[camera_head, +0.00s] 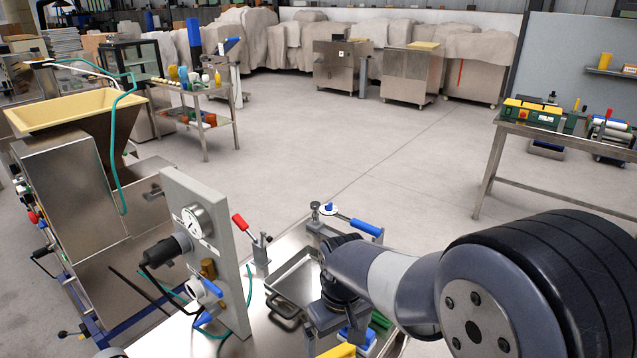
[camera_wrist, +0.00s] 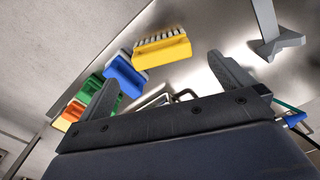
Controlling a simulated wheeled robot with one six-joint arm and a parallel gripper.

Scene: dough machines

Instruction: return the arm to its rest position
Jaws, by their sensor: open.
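My arm reaches in from the lower right in the head view, over the steel table. My gripper (camera_wrist: 168,80) shows in the wrist view with its two dark fingers wide apart and nothing between them. In the head view its fingertips are hidden behind my own arm links. Beyond the fingers in the wrist view, a yellow brush (camera_wrist: 162,50) with pale bristles, a blue block (camera_wrist: 125,75), a green one (camera_wrist: 98,102) and an orange one (camera_wrist: 66,118) lie in a row on the table. The fingers appear apart from them.
A metal tray (camera_head: 297,285) sits on the table beside my arm. A grey panel with a gauge (camera_head: 192,222), a red-handled clamp (camera_head: 258,243) and a blue-handled one (camera_head: 352,223) stand close by. A hopper machine (camera_head: 75,190) is at left.

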